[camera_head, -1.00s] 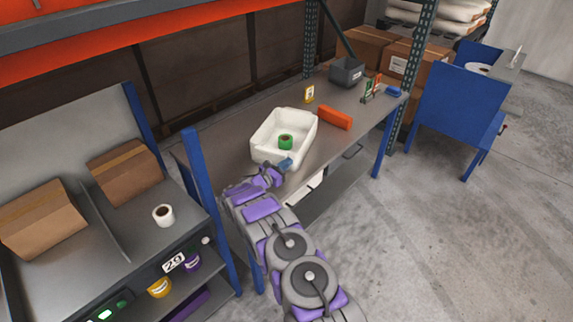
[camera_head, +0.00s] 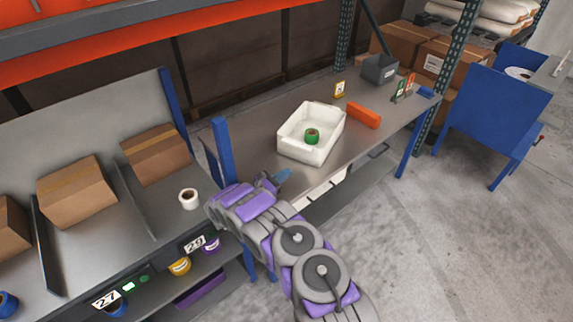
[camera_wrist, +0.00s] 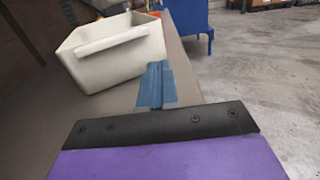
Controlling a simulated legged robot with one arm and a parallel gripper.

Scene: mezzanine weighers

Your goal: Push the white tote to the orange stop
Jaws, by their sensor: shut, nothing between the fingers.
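The white tote (camera_head: 302,150) stands upright on the grey bench (camera_head: 262,128), with a green roll (camera_head: 312,136) inside. The orange stop (camera_head: 364,115) lies on the bench to the right of the tote, with a narrow strip of bench between them. My gripper (camera_head: 284,176) is shut and empty, in front of the tote's near left side, with a visible gap to it. In the wrist view the blue fingers (camera_wrist: 156,84) are together and the tote (camera_wrist: 112,62) is ahead and to the left.
A blue post (camera_head: 223,150) rises at the bench's left end. Shelving at left holds cardboard boxes (camera_head: 76,188) and a white roll (camera_head: 189,198).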

